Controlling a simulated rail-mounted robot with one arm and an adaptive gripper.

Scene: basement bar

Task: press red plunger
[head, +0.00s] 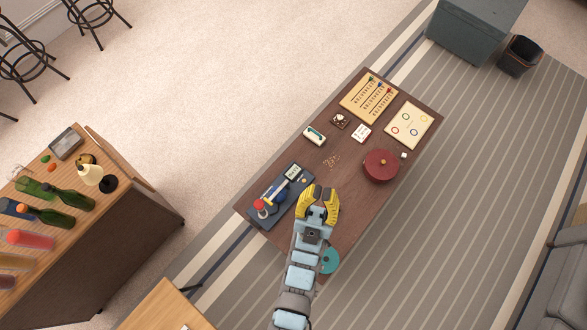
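A red plunger (259,204) with a round red top stands at the left end of a dark blue-grey panel (268,190). The panel lies on the near left part of the dark wooden table (335,232). My gripper (319,196), yellow, is over the table just right of the panel in the head view, apart from the plunger. I see the gripper from above and behind. Its fingertips are not clear, so I cannot tell its opening. Nothing shows held in it.
The panel also bears a blue part (279,195) and a small display (293,171). A round red box (381,166), a teal disc (329,261), a teal-and-white device (315,135) and game boards (369,97) lie on the table. A bottle-covered counter (130,175) stands left.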

